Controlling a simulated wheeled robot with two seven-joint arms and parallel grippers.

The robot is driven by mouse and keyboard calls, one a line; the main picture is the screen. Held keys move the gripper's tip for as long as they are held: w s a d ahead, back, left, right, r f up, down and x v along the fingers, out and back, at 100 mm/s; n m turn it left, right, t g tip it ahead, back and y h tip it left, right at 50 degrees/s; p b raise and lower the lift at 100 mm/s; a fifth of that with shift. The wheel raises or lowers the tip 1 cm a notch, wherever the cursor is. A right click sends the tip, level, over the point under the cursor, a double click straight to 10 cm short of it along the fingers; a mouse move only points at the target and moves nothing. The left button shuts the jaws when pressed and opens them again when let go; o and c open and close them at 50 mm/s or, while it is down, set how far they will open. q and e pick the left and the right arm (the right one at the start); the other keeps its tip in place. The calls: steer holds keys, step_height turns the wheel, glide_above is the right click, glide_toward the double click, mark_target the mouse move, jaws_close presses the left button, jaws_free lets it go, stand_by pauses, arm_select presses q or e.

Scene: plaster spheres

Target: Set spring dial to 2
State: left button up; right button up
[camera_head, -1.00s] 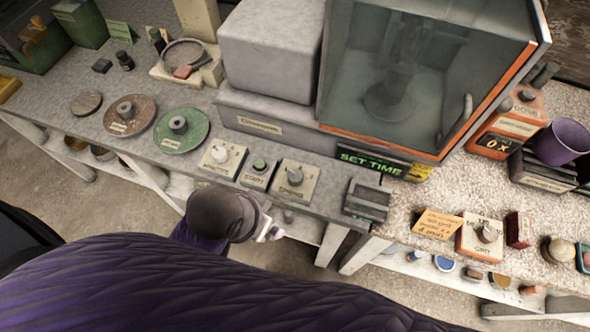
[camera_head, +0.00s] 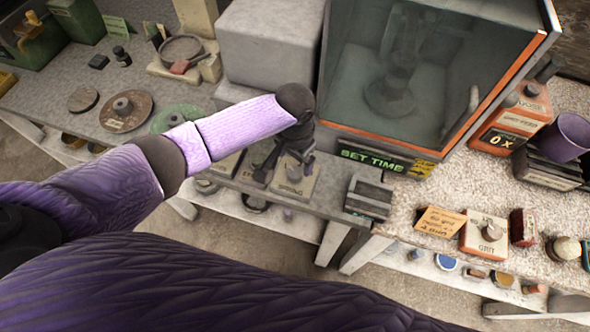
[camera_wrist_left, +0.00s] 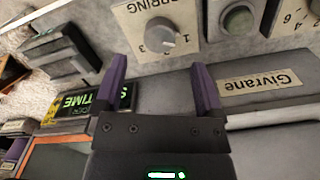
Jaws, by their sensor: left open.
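The spring dial is a grey knob (camera_wrist_left: 160,38) on a cream plate (camera_wrist_left: 130,20) marked SPRING with numerals around it. In the wrist view it sits just beyond and between the two purple fingers. I cannot read surely which number it points to. In the head view its plate (camera_head: 291,187) is partly covered by my left gripper (camera_head: 293,165), which is over the dial panel. My left gripper is open, its fingers (camera_wrist_left: 158,80) apart with nothing between them. The fingers appear short of the knob. My right gripper is not in view.
A label reading Givrane (camera_wrist_left: 262,84) is on the machine front. A SET TIME display (camera_head: 372,160) and a glass-fronted chamber (camera_head: 395,75) stand behind. A grey slotted block (camera_head: 369,198) is to the right.

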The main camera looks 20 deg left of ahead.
mark_target(295, 172)
arm_select(q)
step_height(295, 172, down, 5)
steer(key=shift+f+b, duration=0.15)
steer(key=shift+b, duration=0.65)
jaws_close()
